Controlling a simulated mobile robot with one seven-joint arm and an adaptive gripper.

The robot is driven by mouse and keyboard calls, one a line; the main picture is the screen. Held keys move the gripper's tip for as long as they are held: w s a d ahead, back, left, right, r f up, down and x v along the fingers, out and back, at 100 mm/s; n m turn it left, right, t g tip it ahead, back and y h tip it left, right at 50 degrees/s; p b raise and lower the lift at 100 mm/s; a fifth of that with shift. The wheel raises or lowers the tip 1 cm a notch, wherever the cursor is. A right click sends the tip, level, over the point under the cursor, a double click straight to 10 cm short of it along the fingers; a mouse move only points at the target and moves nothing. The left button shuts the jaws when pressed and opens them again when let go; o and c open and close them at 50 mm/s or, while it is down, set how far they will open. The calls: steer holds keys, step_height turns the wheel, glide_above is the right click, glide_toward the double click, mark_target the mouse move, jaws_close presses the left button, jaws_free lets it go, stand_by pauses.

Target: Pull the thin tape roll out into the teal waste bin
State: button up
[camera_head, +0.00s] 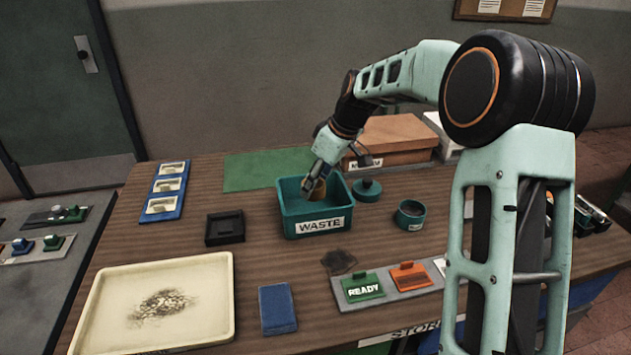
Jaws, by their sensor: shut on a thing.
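The teal waste bin (290,219), with a white WASTE label, stands on the wooden table near its middle. My gripper (317,186) reaches down over the bin's opening from the upper right. It is shut on a small tan-brown thing (318,188), which looks like the tape roll, held at or inside the bin's mouth. The thing's lower part and the bin floor are mostly hidden, so I cannot tell whether it touches the bottom.
A teal lid (367,189) and a round teal container (410,215) stand right of the bin. A black tray (225,228) is at its left, a cream tray (215,272) at front left. A cardboard box (395,135) is behind. READY and orange blocks (410,275) sit in front.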

steer(key=shift+f+b, duration=2.2)
steer(key=shift+f, duration=1.15)
steer(key=o, duration=1.5)
steer(key=shift+c, duration=0.2)
steer(key=shift+r, duration=0.1)
step_height(320, 180, up, 11)
steer(key=p, duration=0.7)
